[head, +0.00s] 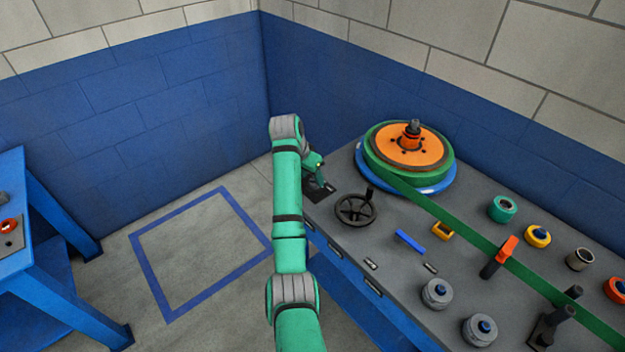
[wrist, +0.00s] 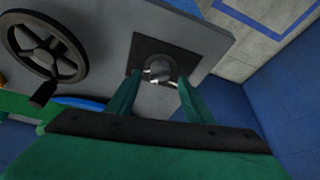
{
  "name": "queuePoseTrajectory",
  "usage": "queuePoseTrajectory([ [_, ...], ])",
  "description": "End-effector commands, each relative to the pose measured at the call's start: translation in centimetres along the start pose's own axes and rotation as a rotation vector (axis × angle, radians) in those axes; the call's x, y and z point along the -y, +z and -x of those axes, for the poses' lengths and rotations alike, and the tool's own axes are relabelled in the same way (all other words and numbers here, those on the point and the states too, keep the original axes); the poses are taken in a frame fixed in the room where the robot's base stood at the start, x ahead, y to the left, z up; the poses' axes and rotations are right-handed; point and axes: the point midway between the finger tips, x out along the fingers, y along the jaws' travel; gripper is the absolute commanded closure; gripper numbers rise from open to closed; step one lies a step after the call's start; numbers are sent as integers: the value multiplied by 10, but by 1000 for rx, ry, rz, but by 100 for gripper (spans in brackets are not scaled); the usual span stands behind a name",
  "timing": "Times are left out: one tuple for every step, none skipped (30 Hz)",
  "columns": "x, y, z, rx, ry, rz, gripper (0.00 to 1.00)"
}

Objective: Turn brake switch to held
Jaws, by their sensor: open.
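The brake switch looks to be the small grey knob (wrist: 159,69) on a dark square plate (wrist: 146,50) near the panel's corner in the wrist view. My gripper (wrist: 160,82) is open, with its two green fingers pointing at the plate. The knob shows between the fingertips; I cannot tell whether they touch it. In the head view my gripper (head: 314,178) is over the panel's far left corner, beside the dark plate (head: 328,188). My gripper hides most of the switch there, and its setting is not readable.
A black handwheel (head: 356,210) with an upright handle stands close to the right of my gripper. Behind it is a green and orange reel (head: 408,150) feeding a green belt (head: 468,237). Several knobs and buttons fill the panel's right. Blue walls (head: 310,95) stand behind.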

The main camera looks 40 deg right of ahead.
Motion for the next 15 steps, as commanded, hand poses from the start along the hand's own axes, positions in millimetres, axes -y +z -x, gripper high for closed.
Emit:
queuePoseTrajectory([
  [1,-1,12,-3,-3,-1,53],
  [1,-1,17,-3,-3,-1,53],
  [1,0,25,-2,-3,-1,53],
  [1,0,31,-2,-3,-1,53],
  [1,0,36,-1,-2,-1,53],
  [1,0,43,-2,-2,-1,53],
  [1,0,48,-2,-2,-1,53],
  [0,0,52,-2,-2,-1,53],
  [1,-1,58,-2,-2,-1,53],
  [0,-1,62,-2,-1,-1,53],
  [0,-1,65,-1,-1,-1,53],
  [0,-1,69,-1,-1,-1,53],
  [0,0,71,-1,-1,-1,53],
  [0,0,73,-1,-1,-1,53],
  [0,0,74,0,0,0,53],
])
